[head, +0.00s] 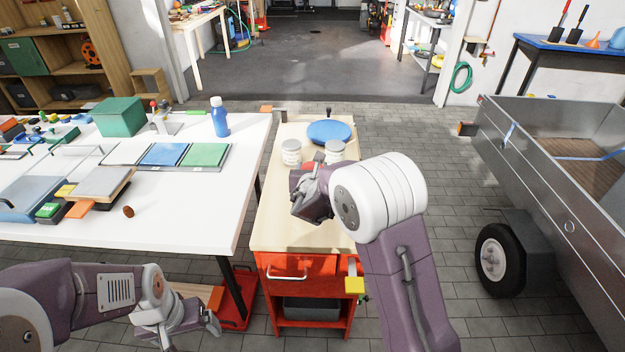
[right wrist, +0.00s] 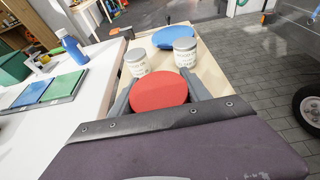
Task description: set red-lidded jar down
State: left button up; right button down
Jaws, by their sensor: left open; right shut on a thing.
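The red-lidded jar shows as a round red lid (right wrist: 158,92) in the right wrist view, between the fingers of my right gripper (right wrist: 160,95). Its body is hidden under the lid. In the head view only a bit of red lid (head: 308,165) shows past my right gripper (head: 314,168), which is shut on the jar over the wooden-topped red cart (head: 275,225). I cannot tell whether the jar touches the cart top. My left gripper (head: 208,325) is open and empty, low at the left, in front of the white table.
Two white jars with grey lids (head: 291,152) (head: 335,150) stand just beyond the held jar. A blue round disc (head: 330,131) lies behind them. The cart's near top is clear. The white table (head: 190,215) stands left, with a blue bottle (head: 219,118); a metal trailer (head: 550,170) stands right.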

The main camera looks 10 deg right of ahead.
jog(key=shift+f+b, duration=0.4)
jog(key=shift+f, duration=1.55)
jog(key=shift+f, duration=0.1)
jog(key=c, duration=0.5)
grip_release()
jog(key=shift+s, duration=0.1)
